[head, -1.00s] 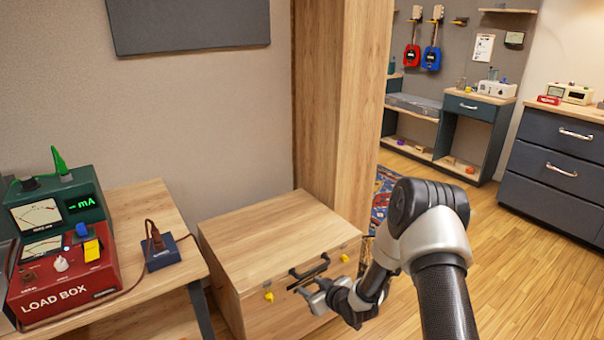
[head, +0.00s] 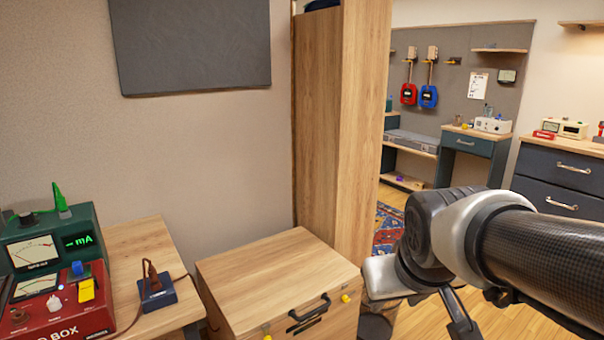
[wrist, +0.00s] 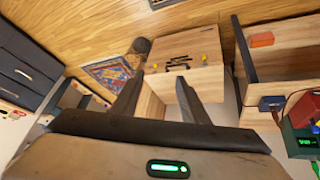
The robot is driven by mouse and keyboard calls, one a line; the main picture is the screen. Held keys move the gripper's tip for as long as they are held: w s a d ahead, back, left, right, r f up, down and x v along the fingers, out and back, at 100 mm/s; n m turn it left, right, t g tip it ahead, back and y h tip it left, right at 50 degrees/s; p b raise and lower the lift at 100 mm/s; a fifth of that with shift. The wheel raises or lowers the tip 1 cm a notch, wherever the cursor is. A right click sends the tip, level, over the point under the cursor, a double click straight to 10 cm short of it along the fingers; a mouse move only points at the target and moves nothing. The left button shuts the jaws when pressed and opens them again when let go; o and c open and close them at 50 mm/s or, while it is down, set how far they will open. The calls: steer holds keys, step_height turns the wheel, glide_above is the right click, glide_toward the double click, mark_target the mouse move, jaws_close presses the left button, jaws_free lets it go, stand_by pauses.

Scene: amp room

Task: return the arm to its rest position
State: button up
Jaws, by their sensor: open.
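My arm (head: 480,235) is folded up at the right of the head view, in front of the floor. My gripper is not clearly seen there. In the wrist view my gripper (wrist: 157,88) shows two dark fingers spread apart with nothing between them. The wooden chest (wrist: 190,48) is beyond the fingertips, apart from them. In the head view the chest (head: 275,275) has a dark handle and yellow latches on its front.
A wooden table (head: 150,240) at left holds a red load box (head: 60,310), a green meter (head: 80,240) and a small blue box (head: 157,294). A tall wooden panel (head: 340,130) stands behind the chest. Drawers (head: 560,185) and a rug (head: 388,228) are at right.

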steer(key=s+a+m, duration=0.1)
steer(key=s, duration=0.9)
step_height(320, 180, up, 24)
steer(key=p, duration=2.3)
steer(key=shift+w+r+g+y+p, duration=0.15)
steer(key=shift+w+g+y+p, duration=0.15)
steer(key=shift+g+p, duration=0.1)
